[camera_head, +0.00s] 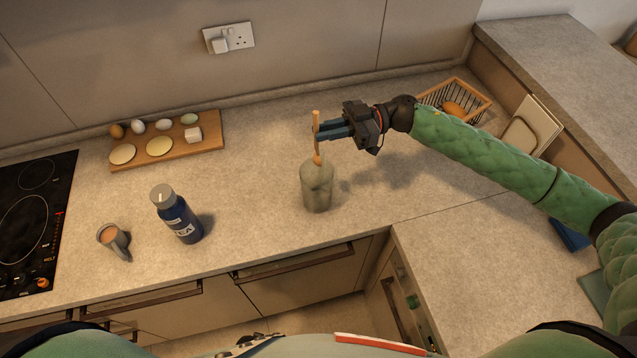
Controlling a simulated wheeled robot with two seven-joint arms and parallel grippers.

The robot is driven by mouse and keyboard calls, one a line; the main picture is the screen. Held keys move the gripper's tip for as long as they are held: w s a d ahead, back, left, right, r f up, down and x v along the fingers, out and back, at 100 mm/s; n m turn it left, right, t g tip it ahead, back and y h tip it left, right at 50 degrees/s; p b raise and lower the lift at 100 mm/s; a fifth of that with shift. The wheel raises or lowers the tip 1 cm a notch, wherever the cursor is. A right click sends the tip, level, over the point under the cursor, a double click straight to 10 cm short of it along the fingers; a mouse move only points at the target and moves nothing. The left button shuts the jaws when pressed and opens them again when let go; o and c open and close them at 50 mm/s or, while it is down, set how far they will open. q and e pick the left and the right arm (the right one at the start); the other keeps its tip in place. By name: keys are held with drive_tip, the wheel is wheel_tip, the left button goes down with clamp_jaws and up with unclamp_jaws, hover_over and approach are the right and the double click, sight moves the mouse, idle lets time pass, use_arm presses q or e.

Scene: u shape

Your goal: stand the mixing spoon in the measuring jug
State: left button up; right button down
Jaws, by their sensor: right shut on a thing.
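The mixing spoon (316,128) is wooden and upright, handle up, with its wider end down. My right gripper (322,131) comes in from the right and is shut on the spoon's handle. A grey-green, bottle-like vessel (317,190), which I take for the measuring jug, stands upright on the worktop directly below the spoon. The spoon's lower end overlaps the vessel's top in the picture; I cannot tell if it is inside or just above or behind it. My left gripper is out of view.
A wooden board (208,130) holds eggs and other food at the back left. A wire basket (470,95) stands behind my right arm. The worktop right of the vessel is clear.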

drive_tip(key=b, duration=0.5)
hover_over(326, 167)
drive_tip(key=s, duration=0.3)
drive_tip(key=shift+w+a+f, duration=0.1)
drive_tip(key=shift+f, duration=2.8)
drive_tip(key=shift+w+f, duration=0.1)
drive_tip(key=shift+f, duration=2.8)
drive_tip(key=shift+f+b, duration=0.4)
drive_tip(key=shift+f, duration=0.3)
drive_tip(key=c, duration=1.4)
unclamp_jaws()
drive_tip(key=shift+o, duration=0.2)
